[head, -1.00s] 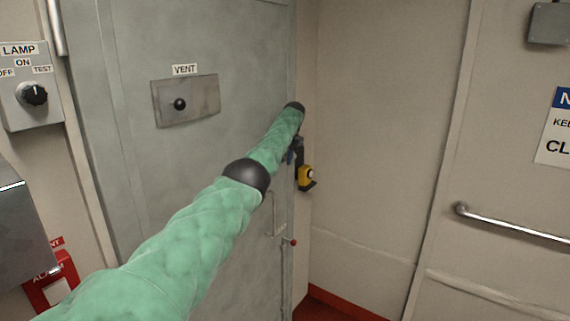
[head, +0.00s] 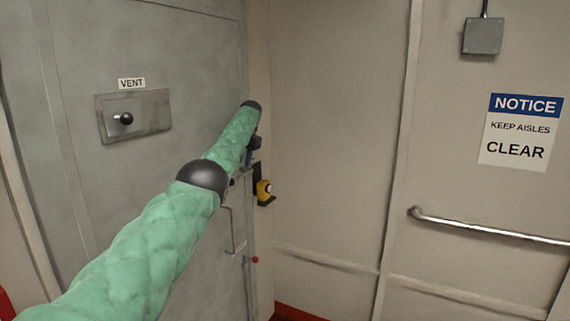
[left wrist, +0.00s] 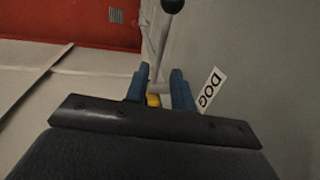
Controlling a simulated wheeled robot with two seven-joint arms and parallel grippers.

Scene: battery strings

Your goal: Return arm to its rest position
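My left arm in its green sleeve reaches from the lower left to the edge of the grey door (head: 75,190) in the head view. My left gripper (head: 254,148) is small and partly hidden behind the arm's far end, beside the door edge. In the left wrist view its two blue fingers (left wrist: 160,88) stand apart. A metal lever (left wrist: 161,45) with a black knob shows between and beyond them; I cannot tell whether they touch it. A "DOG" label (left wrist: 209,90) is right of the fingers. My right gripper is not in view.
The door carries a "VENT" plate (head: 150,110) with a black knob. A yellow device (head: 264,190) hangs near the door edge, above a red-knobbed lever (head: 240,244). A handrail (head: 490,228) and a notice (head: 522,131) are on the right wall. Space before that wall looks clear.

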